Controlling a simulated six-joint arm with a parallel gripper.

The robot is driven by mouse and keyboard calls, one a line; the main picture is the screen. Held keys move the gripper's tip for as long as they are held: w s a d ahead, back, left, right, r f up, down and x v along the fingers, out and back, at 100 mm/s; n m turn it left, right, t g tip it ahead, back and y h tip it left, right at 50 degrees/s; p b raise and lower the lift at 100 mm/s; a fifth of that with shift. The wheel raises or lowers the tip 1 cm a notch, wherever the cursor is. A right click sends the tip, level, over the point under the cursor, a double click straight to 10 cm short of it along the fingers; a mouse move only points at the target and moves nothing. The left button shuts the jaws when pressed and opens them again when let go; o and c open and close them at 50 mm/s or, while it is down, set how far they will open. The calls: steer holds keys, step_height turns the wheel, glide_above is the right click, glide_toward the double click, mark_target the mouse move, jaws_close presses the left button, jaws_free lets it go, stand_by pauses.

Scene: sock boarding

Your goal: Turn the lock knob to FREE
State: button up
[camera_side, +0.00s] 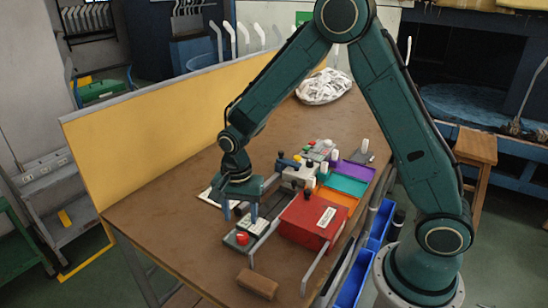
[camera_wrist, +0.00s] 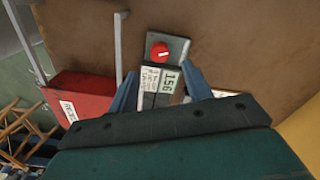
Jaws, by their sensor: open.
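The lock knob (camera_wrist: 159,52) is a round red knob with a short white line across it, lying nearly crosswise in the wrist view. It sits on a small grey box (camera_wrist: 180,46), and shows in the side view as a red spot (camera_side: 242,238) near the front of the bench. I cannot read a FREE mark. My gripper (camera_side: 240,212) points down just behind the knob, over the panel with the display. In the wrist view its blue fingers (camera_wrist: 161,88) are apart, one on each side of the label and display strip, not touching the knob.
A red box (camera_side: 308,222) with a white label stands right of the knob, with grey rails (camera_side: 322,262) beside it. A display (camera_wrist: 170,81) and printed label adjoin the knob box. A brown block (camera_side: 258,284) lies in front. Coloured trays (camera_side: 342,185) are behind. The left bench is clear.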

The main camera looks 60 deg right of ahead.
mark_target(242, 236)
steer(key=shift+f, duration=3.3)
steer(key=c, duration=1)
